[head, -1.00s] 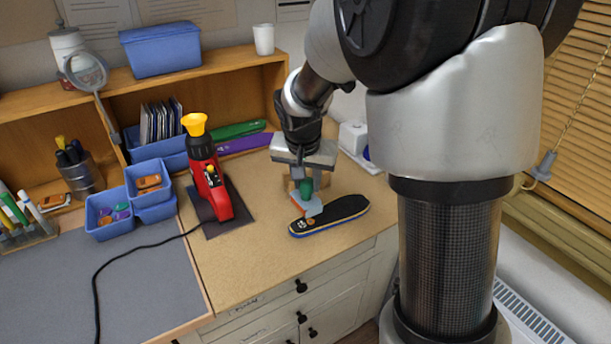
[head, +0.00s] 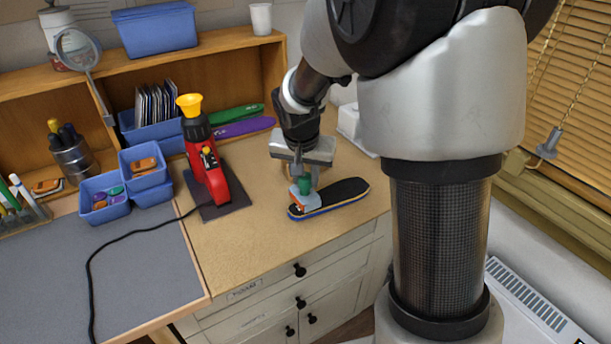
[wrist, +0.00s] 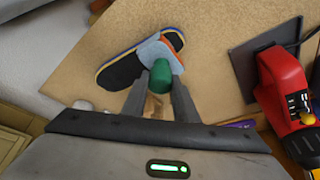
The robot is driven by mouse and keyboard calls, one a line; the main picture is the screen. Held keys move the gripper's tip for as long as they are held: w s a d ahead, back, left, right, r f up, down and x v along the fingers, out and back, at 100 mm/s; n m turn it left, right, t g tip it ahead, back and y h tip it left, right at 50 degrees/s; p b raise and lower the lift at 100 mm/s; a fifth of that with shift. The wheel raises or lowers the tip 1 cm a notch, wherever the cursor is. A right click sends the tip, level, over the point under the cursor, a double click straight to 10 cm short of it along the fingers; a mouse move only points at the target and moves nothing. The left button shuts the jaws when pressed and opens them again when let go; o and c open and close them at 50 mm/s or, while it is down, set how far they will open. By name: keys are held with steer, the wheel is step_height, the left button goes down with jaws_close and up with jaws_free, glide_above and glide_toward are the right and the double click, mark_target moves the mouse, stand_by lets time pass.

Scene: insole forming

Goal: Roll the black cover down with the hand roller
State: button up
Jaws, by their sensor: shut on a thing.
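The hand roller has a green handle (head: 305,187) and a light blue and orange lower part (head: 306,202). My gripper (head: 303,176) is shut on it, from above. In the wrist view the green handle (wrist: 160,76) is between my gripper's fingers (wrist: 158,98). The black cover (head: 346,190) lies on an insole with blue and tan edges (head: 335,206) on the bench. The roller is over the insole's left end and hides part of it; I cannot tell how firmly it touches. In the wrist view the black cover (wrist: 121,71) shows beside the roller.
A red tool with a yellow funnel (head: 204,160) stands on a dark pad (head: 232,196) to the left, its black cable (head: 120,242) trailing forward. Blue bins (head: 104,207) are farther left. Purple and green insoles (head: 243,127) lie at the back. Bench in front is clear.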

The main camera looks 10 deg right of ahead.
steer(key=shift+f+b, duration=0.9)
steer(key=shift+b, duration=0.25)
stand_by(2.0)
